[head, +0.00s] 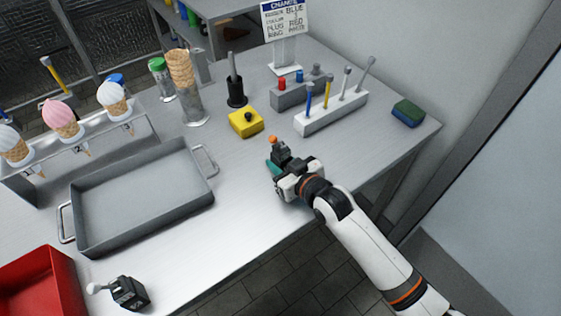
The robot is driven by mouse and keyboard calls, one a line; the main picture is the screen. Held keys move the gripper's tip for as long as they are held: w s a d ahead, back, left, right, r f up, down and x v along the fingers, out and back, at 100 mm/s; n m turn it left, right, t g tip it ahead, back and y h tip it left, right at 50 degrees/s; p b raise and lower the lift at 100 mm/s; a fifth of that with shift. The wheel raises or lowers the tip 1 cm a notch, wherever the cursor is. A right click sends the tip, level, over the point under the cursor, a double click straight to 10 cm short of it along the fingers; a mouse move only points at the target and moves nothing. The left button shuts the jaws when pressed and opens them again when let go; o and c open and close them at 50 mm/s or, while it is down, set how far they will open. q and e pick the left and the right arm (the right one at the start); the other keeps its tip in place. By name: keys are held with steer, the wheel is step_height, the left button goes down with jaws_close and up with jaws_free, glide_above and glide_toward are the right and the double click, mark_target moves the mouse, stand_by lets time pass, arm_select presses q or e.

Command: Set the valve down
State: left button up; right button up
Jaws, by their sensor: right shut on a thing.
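The valve (281,151), a small dark block with an orange knob on top, is at my right gripper (276,166), near the right front part of the steel table. My right gripper is shut on it, and a teal piece shows beside the jaws. The gripper hides the lower part of the valve, so I cannot tell whether it touches the table. A similar dark block with a white ball knob (129,292) rests at the table's front left. My left gripper is not in view.
A grey tray (142,244) lies left of the gripper, with a red bin (43,286) at the lower left. A yellow block (245,122), a white tool rack (332,113) and a green-blue sponge (408,112) stand behind. The table (235,205) is bare between tray and gripper.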

steer(key=o, duration=1)
steer(key=shift+f, duration=0.1)
steer(key=v, duration=1.2)
